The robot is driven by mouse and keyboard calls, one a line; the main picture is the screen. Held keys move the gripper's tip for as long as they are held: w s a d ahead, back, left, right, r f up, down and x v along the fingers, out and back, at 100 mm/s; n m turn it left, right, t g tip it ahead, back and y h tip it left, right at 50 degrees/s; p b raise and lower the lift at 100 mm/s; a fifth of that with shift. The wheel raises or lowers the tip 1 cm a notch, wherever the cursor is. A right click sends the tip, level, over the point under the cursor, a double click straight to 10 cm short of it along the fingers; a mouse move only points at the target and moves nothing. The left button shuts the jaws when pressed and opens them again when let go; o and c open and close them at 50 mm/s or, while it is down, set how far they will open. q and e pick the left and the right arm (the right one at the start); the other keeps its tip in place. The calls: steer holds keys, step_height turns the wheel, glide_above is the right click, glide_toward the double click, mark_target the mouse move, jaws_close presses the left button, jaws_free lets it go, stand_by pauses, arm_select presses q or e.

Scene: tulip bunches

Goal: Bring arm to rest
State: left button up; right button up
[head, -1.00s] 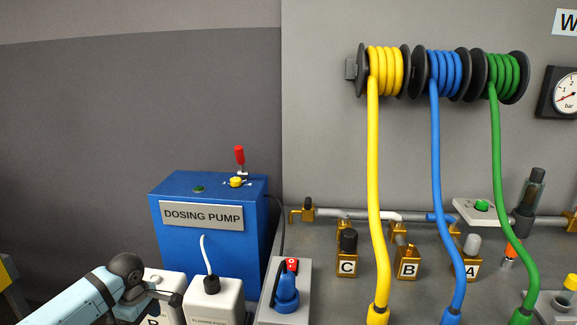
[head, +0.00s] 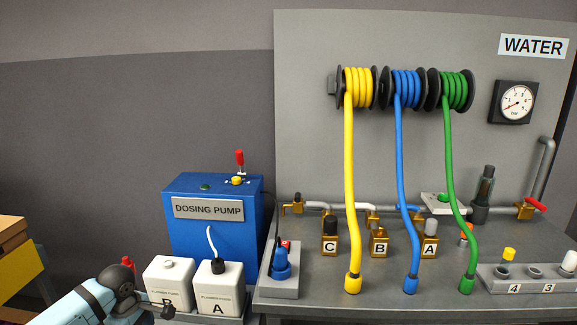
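My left arm comes in at the bottom left, and its gripper (head: 168,312) is small and dark in front of white container B (head: 165,270). It overlaps the lower part of container B in the picture. I cannot tell whether it touches it, or whether its fingers are open or shut. I see nothing clearly held in it. White container A (head: 232,290) stands to the right, with a white tube rising from its dark cap. My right gripper is not in view.
A blue dosing pump (head: 178,232) stands behind the containers. To the right, a grey bench (head: 315,296) carries a blue connector in a holder (head: 282,290), valves C, B and A, and a grey numbered rack (head: 492,283). Yellow, blue and green hoses hang from wall reels. Boxes (head: 12,232) stand far left.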

arm_select(q)
steer(key=s+d+f+m+t+h+b, duration=0.3)
steer(key=s+d+f+m, duration=0.3)
steer(key=s+d+f, duration=0.3)
steer(key=s+d+f+m+t+h+b, duration=0.25)
steer(key=s+d+f+m, duration=0.4)
steer(key=d, duration=0.45)
steer(key=s+r+m+t+y+b, duration=0.1)
steer(key=s+r+m+t+b, duration=0.25)
steer(key=s+m+t, duration=0.4)
steer(key=s+a+r+g+p, duration=0.1)
steer(key=a+r+p, duration=0.1)
steer(key=r+p, duration=0.6)
steer(key=s+a+r+n+g+y+p, duration=0.1)
steer(key=r+p, duration=0.8)
steer(key=p, duration=1.2)
steer(key=shift+s+a+r, duration=0.25)
steer(key=shift+s+a, duration=0.1)
steer(key=shift+s, duration=0.35)
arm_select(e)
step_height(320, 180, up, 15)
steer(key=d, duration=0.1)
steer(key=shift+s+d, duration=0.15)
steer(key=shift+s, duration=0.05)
arm_select(q)
steer(key=shift+f+y, duration=0.1)
steer(key=shift+y, duration=0.15)
